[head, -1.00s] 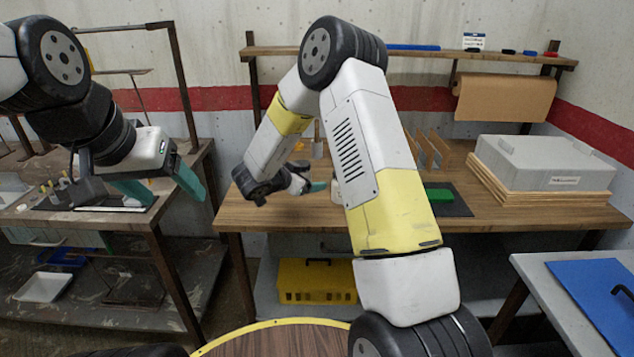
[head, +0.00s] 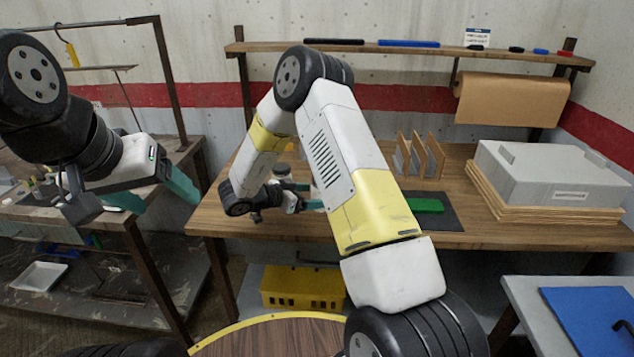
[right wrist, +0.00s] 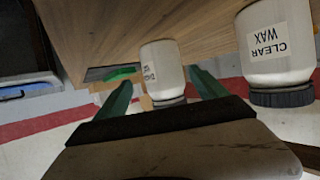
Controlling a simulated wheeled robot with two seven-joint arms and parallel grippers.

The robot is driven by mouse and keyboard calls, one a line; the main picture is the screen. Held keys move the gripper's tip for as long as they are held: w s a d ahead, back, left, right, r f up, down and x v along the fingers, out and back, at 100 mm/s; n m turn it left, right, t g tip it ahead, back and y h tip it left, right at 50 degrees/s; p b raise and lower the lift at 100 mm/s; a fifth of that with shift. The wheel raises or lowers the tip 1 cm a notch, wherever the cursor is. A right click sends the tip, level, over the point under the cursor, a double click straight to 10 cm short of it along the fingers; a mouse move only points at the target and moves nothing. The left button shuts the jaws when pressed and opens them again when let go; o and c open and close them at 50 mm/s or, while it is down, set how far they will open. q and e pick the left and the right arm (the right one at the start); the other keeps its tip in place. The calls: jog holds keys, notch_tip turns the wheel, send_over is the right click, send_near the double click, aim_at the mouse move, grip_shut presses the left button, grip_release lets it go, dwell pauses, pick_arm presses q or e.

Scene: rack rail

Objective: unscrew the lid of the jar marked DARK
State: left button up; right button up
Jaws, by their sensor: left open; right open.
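In the right wrist view, which is upside down, a white jar (right wrist: 160,68) with a dark lid (right wrist: 170,102) shows between the fingers of my right gripper (right wrist: 162,92). Its label is turned sideways and hard to read. A larger-looking jar labelled CLEAR WAX (right wrist: 277,50) stands to its right, outside the fingers. In the head view my right gripper (head: 313,197) is open over the wooden bench, and my arm partly hides that area. A dark-lidded jar (head: 283,171) shows behind the gripper. My left gripper (head: 166,202) is open and empty by the left bench.
The wooden bench (head: 222,215) also holds a green block (head: 424,205) on a dark mat, upright dividers (head: 428,157) and a grey case (head: 550,175) on boards. A shelf (head: 400,50) runs above. A yellow crate (head: 302,288) stands below.

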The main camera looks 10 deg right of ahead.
jog(key=x, duration=0.7)
jog(key=shift+w+f, duration=0.1)
jog(key=shift+w, duration=0.2)
jog(key=shift+a, duration=0.1)
jog(key=shift+c, duration=0.4)
grip_shut()
